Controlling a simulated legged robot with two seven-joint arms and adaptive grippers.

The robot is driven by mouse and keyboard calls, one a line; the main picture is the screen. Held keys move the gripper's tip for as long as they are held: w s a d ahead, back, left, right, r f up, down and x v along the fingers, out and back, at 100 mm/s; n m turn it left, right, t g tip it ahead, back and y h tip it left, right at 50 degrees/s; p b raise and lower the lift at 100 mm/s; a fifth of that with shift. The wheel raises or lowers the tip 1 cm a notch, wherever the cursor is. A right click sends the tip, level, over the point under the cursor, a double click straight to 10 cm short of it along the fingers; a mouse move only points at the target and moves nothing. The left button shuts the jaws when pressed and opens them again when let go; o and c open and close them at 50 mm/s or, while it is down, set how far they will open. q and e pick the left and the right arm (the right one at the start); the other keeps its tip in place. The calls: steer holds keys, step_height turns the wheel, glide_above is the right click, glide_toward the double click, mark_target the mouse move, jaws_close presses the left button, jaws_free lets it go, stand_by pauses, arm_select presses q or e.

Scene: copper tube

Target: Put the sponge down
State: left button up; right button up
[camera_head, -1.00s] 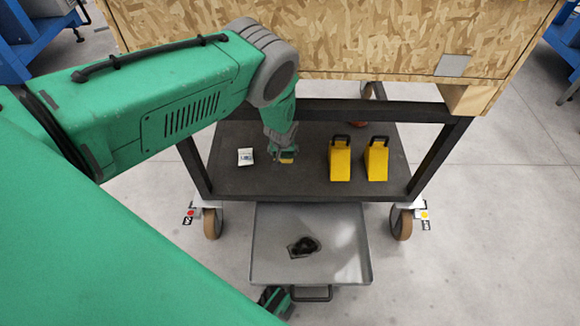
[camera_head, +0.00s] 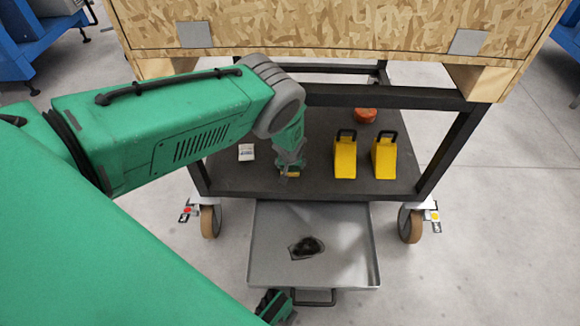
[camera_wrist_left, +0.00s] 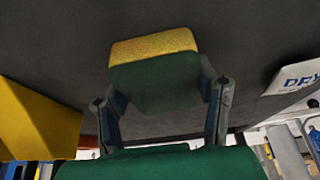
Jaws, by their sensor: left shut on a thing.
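My left gripper (camera_head: 290,168) is over the dark lower shelf of the cart. It is shut on the sponge, whose small yellow part (camera_head: 289,176) shows under the gripper. In the left wrist view the sponge (camera_wrist_left: 155,47) is a block with a yellow layer and a thicker dark green layer, held between the two fingers (camera_wrist_left: 164,108). The dark shelf surface (camera_head: 240,180) is behind it. I cannot tell whether the sponge touches the shelf.
Two yellow wedges with black handles (camera_head: 345,160) (camera_head: 384,161) stand right of the gripper. A white packet (camera_head: 246,152) lies left. An orange-red object (camera_head: 366,115) is at the back. A grey tray (camera_head: 350,265) holding a dark object (camera_head: 307,246) is in front. A wooden crate (camera_head: 330,35) is above.

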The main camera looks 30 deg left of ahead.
arm_select(q)
steer(key=shift+d, duration=0.2)
steer(key=o, duration=1.1)
steer(key=shift+a+f, duration=0.2)
steer(key=shift+a, duration=0.2)
arm_select(e)
steer(key=shift+a, duration=0.15)
arm_select(q)
steer(key=shift+d+r, duration=0.1)
steer(key=shift+d, duration=0.1)
arm_select(e)
steer(key=shift+d, duration=0.25)
arm_select(q)
steer(key=shift+r, duration=0.1)
